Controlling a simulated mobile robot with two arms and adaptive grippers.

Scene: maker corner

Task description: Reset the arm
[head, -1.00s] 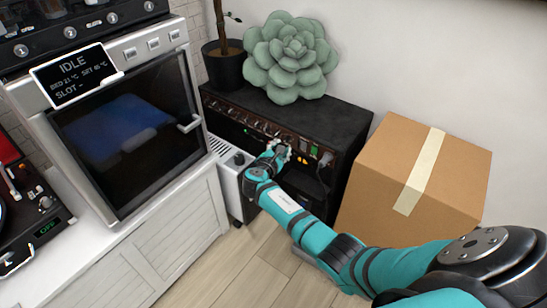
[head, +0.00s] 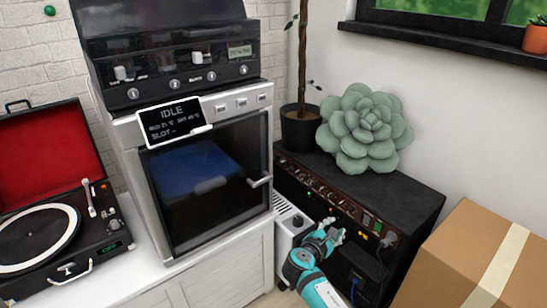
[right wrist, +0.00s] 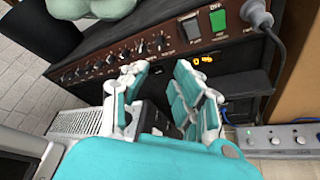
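My right arm comes in from the bottom of the head view, teal with white and dark parts. Its gripper (head: 332,234) is in front of the lower part of the black amplifier (head: 415,205). In the right wrist view the two fingers of the gripper (right wrist: 161,75) are spread apart with nothing between them. Beyond them is the amplifier's brown front panel with a row of knobs (right wrist: 125,50) and a green switch (right wrist: 218,19). A gap shows between the fingers and the panel, though its depth is hard to tell. My left gripper is not in view.
A white heater (head: 287,222) stands left of the gripper, beside the white cabinet (head: 225,272). A cardboard box (head: 455,262) is at the right. A succulent (head: 365,130) and a potted plant (head: 300,128) stand on the amplifier. A power strip (right wrist: 285,140) lies at the right in the wrist view.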

